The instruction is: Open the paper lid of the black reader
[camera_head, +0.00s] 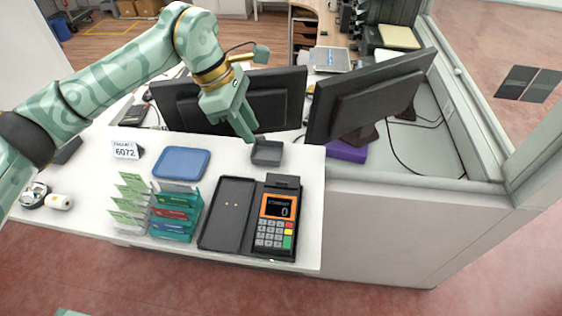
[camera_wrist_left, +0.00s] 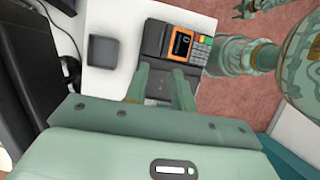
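The black reader (camera_head: 275,222) stands at the front right of the counter, with an orange-framed screen and a keypad. Its black paper lid (camera_head: 283,181) is at its back end, beyond the screen; it looks shut, though I cannot see this clearly. In the left wrist view the reader (camera_wrist_left: 203,49) lies beyond my fingertips, the lid (camera_wrist_left: 153,38) left of the screen. My left gripper (camera_head: 242,123) is above the counter, behind and left of the reader. It also shows in the wrist view (camera_wrist_left: 160,70), with its fingers apart and nothing between them.
A black tray (camera_head: 228,208) lies directly left of the reader. A card rack (camera_head: 175,212), a blue tray (camera_head: 181,162) and a number sign (camera_head: 126,149) stand left. Two monitors (camera_head: 365,95) rise behind the counter.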

